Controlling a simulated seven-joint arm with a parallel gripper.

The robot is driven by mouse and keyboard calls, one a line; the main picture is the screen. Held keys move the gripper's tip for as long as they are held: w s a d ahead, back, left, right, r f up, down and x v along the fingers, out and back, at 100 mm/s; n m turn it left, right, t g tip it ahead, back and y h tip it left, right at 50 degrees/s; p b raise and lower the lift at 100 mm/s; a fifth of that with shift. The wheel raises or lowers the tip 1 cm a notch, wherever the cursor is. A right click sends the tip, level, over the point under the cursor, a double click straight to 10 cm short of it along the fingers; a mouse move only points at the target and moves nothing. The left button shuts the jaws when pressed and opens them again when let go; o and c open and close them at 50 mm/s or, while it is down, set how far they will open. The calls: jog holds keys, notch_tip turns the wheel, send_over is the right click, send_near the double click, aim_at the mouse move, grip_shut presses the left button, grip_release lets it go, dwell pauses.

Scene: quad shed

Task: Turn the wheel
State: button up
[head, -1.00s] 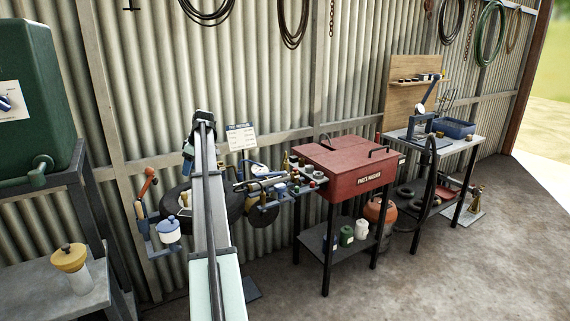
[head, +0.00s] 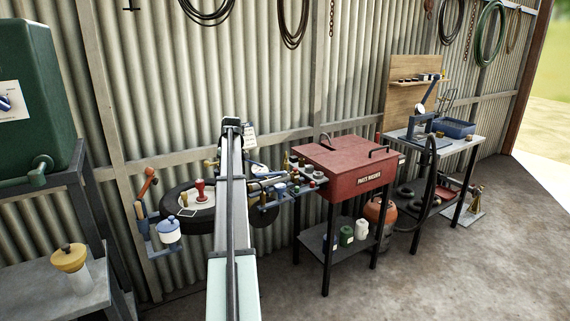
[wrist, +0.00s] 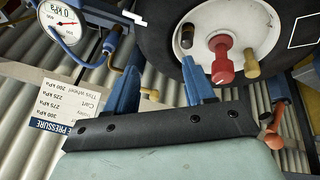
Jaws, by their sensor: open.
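The wheel, a black tyre (head: 202,222) with a pale hub, is mounted in front of the corrugated wall. Its hub (wrist: 262,38) fills the upper right of the wrist view. A red knob (wrist: 221,62) stands out from the hub, with a small tan peg (wrist: 252,62) and a dark peg (wrist: 187,36) beside it. The red knob also shows in the head view (head: 200,190). My gripper (wrist: 161,66) is open, its two blue fingers apart with nothing visible between them. The right finger is near the hub's edge in the picture; contact cannot be told. My arm hides part of the wheel in the head view.
A pressure gauge (wrist: 66,27) and a pressure card (wrist: 92,98) are left in the wrist view. A red parts washer (head: 345,170) stands right of my arm. A blue-lidded pot (head: 169,230) and an orange-handled tool (head: 149,182) are left of the wheel.

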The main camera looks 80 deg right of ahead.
jog(key=s+d+f+m+g+h, duration=0.1)
jog(key=s+d+h, duration=0.1)
jog(key=s+d, duration=0.4)
jog(key=s+d+f+m+g+h, duration=0.1)
jog(key=s+d, duration=0.5)
jog(key=s, duration=0.9)
jog(key=shift+f+m+g+h, duration=0.3)
jog(key=shift+m+g+h, duration=0.4)
jog(key=shift+h, duration=0.5)
jog(key=shift+d, duration=0.1)
jog(key=w+a+r+n+t, duration=0.1)
jog(key=w+a+r, duration=0.2)
jog(key=w, duration=0.7)
jog(key=w+a+r+n+t, duration=0.1)
jog(key=w+a+r, duration=0.15)
jog(key=w, duration=0.75)
jog(key=n+t+y, duration=0.3)
jog(key=n+y, duration=0.2)
jog(key=y, duration=0.5)
send_over(184, 193)
jog(key=s, duration=0.6)
jog(key=x, duration=0.9)
jog(key=d+x, duration=0.1)
jog(key=x, duration=0.3)
jog(key=shift+w+d+f, duration=0.1)
jog(key=shift+f, duration=0.2)
